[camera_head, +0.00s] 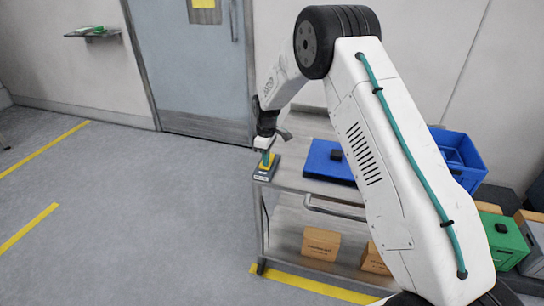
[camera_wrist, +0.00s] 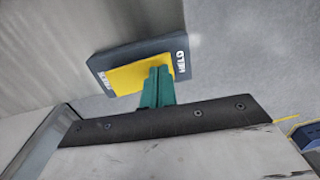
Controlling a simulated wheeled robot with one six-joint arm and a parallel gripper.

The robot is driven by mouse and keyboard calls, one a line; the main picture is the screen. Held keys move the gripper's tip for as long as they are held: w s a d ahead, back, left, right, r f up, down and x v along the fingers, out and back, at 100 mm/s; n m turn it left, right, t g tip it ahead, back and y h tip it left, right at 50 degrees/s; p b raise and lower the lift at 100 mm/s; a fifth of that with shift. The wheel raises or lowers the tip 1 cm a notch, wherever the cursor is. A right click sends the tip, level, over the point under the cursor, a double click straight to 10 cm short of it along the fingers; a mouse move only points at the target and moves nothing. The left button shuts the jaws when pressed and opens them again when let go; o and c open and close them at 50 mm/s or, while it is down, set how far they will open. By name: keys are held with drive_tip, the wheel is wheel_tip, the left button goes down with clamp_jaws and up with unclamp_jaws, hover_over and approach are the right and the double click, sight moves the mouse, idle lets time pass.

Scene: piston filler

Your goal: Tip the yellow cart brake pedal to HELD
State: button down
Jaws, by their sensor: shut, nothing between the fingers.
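The yellow brake pedal (camera_wrist: 128,74) sits on a dark base (camera_wrist: 110,57) marked HELD at the right end in the wrist view; the lettering at the left end is hard to read. In the head view the pedal base (camera_head: 262,174) is at the left corner of the cart top (camera_head: 295,178). My gripper (camera_wrist: 158,80) is shut and empty, its teal fingertips together over the HELD side of the pedal. In the head view my gripper (camera_head: 266,160) points down at the pedal. I cannot tell whether the tips touch it or which way it is tipped.
A blue flat case (camera_head: 325,160) lies on the cart top, right of the pedal. Cardboard boxes (camera_head: 320,243) stand on the lower shelf. A blue bin (camera_head: 462,150) and a green box (camera_head: 510,245) are at the right. The floor left of the cart is clear.

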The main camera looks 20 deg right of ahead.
drive_tip(key=shift+a, duration=0.3)
drive_tip(key=shift+d+r, duration=0.1)
drive_tip(key=shift+r, duration=0.75)
wheel_tip(320, 180, up, 14)
drive_tip(key=s+a, duration=0.1)
drive_tip(key=shift+s, duration=0.2)
